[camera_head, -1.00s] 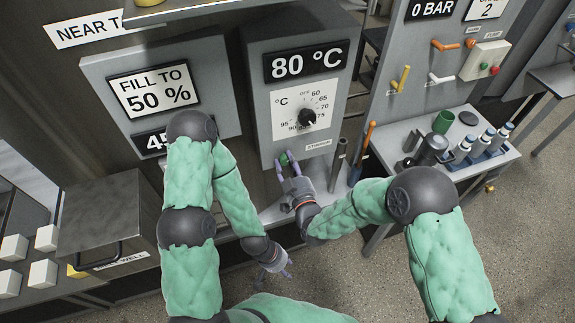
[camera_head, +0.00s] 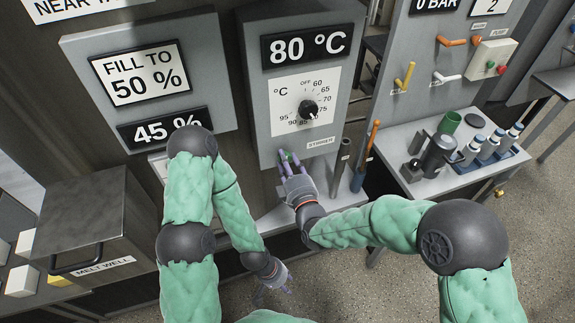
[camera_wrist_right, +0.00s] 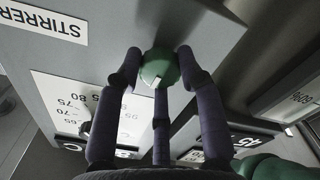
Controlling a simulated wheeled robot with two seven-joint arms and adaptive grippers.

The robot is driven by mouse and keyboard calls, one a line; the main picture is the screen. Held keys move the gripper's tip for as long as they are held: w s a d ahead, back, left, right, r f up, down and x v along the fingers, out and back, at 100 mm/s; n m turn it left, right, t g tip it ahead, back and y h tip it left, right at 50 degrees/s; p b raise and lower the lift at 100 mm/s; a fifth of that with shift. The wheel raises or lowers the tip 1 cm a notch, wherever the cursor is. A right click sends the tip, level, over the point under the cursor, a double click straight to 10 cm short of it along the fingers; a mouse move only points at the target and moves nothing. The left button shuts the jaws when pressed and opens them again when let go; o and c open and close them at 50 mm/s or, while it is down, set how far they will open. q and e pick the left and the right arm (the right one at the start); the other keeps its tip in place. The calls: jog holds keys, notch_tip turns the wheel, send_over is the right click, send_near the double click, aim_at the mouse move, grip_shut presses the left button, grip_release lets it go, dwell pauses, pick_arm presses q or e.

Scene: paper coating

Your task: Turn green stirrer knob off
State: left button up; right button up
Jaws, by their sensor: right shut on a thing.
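The green stirrer knob (camera_wrist_right: 160,68) sticks out from the grey control box (camera_head: 256,110), below the STIRRER label (camera_head: 320,143). It carries a small white mark. My right gripper (camera_wrist_right: 160,72) has its dark fingers closed around the knob, as the right wrist view shows. In the head view the right gripper (camera_head: 288,162) is at the box's lower edge and mostly hides the knob. My left gripper (camera_head: 272,291) hangs lower, empty, with its fingers spread, away from the box.
A black temperature dial (camera_head: 308,109) sits on the box above the knob, under the 80 °C sign (camera_head: 307,47). Upright tools (camera_head: 362,158) stand close right of my right gripper. A side table (camera_head: 440,185) with bottles and a green cup is farther right.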

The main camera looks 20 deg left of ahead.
jog(key=shift+a+r+n, duration=0.15)
jog(key=shift+r+n, duration=0.25)
jog(key=shift+n, duration=0.2)
jog(key=o, duration=1.1)
jog(key=shift+o, duration=0.2)
jog(key=shift+s+a+f, duration=0.1)
jog(key=shift+f, duration=0.05)
jog(key=shift+f, duration=0.1)
jog(key=v, duration=1.2)
